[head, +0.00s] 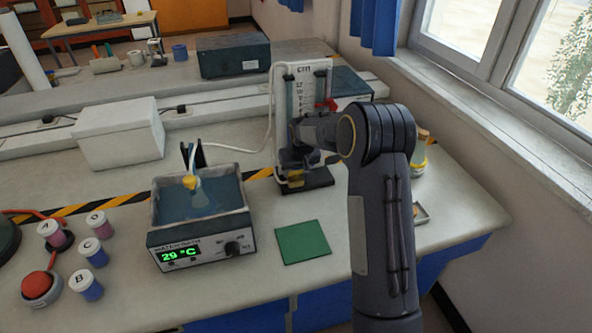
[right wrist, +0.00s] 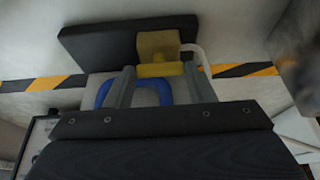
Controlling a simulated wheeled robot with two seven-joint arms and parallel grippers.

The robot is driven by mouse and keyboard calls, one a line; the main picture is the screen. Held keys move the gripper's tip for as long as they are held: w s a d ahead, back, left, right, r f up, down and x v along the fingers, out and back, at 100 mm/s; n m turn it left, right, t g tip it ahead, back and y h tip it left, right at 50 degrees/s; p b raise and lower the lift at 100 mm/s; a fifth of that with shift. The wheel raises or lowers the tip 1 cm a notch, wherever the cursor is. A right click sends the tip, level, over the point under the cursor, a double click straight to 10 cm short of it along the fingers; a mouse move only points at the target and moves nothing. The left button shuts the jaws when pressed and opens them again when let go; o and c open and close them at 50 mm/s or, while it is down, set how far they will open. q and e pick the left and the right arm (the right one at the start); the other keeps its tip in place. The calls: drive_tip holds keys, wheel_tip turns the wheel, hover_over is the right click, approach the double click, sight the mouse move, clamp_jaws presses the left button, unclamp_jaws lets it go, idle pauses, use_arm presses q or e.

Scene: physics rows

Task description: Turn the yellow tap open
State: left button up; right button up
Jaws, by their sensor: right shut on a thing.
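The yellow tap (head: 296,177) is low on the front of a white panel (head: 284,95) with a "cm" scale and a clear tube. In the right wrist view the yellow tap (right wrist: 158,46) shows as a block with a flat yellow bar on its near side. My right gripper (head: 291,166) reaches in from the right, in front of the panel. In the right wrist view its two fingers (right wrist: 158,80) are shut on the tap's yellow bar, one on each side. The gripper and forearm hide part of the panel. My left gripper is not in view.
A red part (head: 328,104) sits higher on the panel, and a pale hose loops from its left. A water bath (head: 160,229) reading 29 °C stands at left, near a green mat (head: 303,242). A yellow-banded jar (head: 421,158) stands behind my forearm.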

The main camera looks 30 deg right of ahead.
drive_tip(key=o, duration=1)
drive_tip(key=shift+r, duration=0.1)
drive_tip(key=v, duration=0.7)
drive_tip(key=shift+s+r+b, duration=0.25)
drive_tip(key=shift+r+b, duration=0.05)
drive_tip(key=shift+b, duration=0.1)
drive_tip(key=s+a+r+y, duration=0.1)
drive_tip(key=s+a+r, duration=0.15)
drive_tip(key=s, duration=0.25)
drive_tip(key=s+a+r+t+y, duration=0.1)
drive_tip(key=s+a+r, duration=0.15)
drive_tip(key=s, duration=0.35)
drive_tip(key=s+a+r+y, duration=0.1)
drive_tip(key=s+r, duration=0.2)
drive_tip(key=s, duration=0.2)
drive_tip(key=shift+n+y, duration=0.5)
drive_tip(key=shift+y, duration=0.4)
drive_tip(key=s+a+f, duration=0.1)
drive_tip(key=s+a, duration=0.2)
drive_tip(key=s, duration=0.3)
drive_tip(key=s+a+f, duration=0.1)
drive_tip(key=s+a, duration=0.2)
drive_tip(key=s, duration=0.4)
drive_tip(key=s+a+f, duration=0.1)
drive_tip(key=s+a, duration=0.3)
drive_tip(key=s, duration=0.2)
drive_tip(key=shift+s+a+f, duration=0.1)
drive_tip(key=shift+s+f, duration=0.1)
drive_tip(key=shift+f, duration=0.15)
